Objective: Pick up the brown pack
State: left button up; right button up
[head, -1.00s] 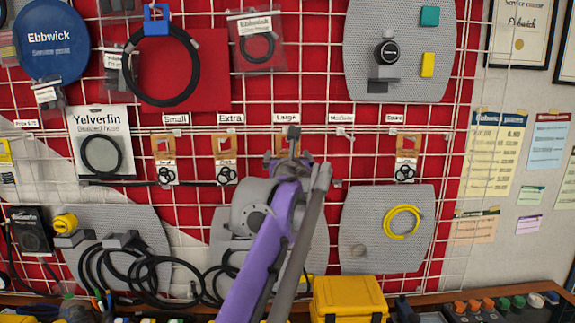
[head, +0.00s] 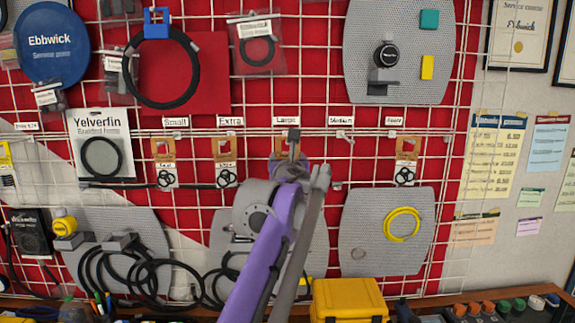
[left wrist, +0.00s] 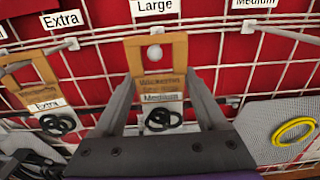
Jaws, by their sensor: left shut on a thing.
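A brown-topped pack (left wrist: 155,92) marked "Medium", with black rings at its lower end, hangs under the "Large" sign. A white peg tip shows at the hole in its card. My left gripper (left wrist: 162,80) is shut on this pack, with one finger along each side of it. In the head view my left gripper (head: 290,165) covers most of the pack, and only a little brown (head: 283,156) shows. Similar brown packs hang under the "Small" (head: 164,150), "Extra" (head: 225,150) and far right (head: 407,148) signs. My right gripper is not in view.
The packs hang on a white wire grid over a red wall. A grey panel with a yellow coil (head: 402,224) is to the right. Black hoses (head: 150,275) hang lower left. A yellow case (head: 348,300) stands on the bench below.

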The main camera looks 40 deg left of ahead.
pick_arm(q)
jog(key=shift+r, duration=0.45)
jog(key=b+v, duration=0.2)
jog(key=v, duration=1.6)
jog(key=shift+r, duration=0.3)
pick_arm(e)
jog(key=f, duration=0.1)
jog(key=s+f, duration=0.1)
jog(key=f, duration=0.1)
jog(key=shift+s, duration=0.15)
pick_arm(q)
jog(key=shift+w, duration=0.1)
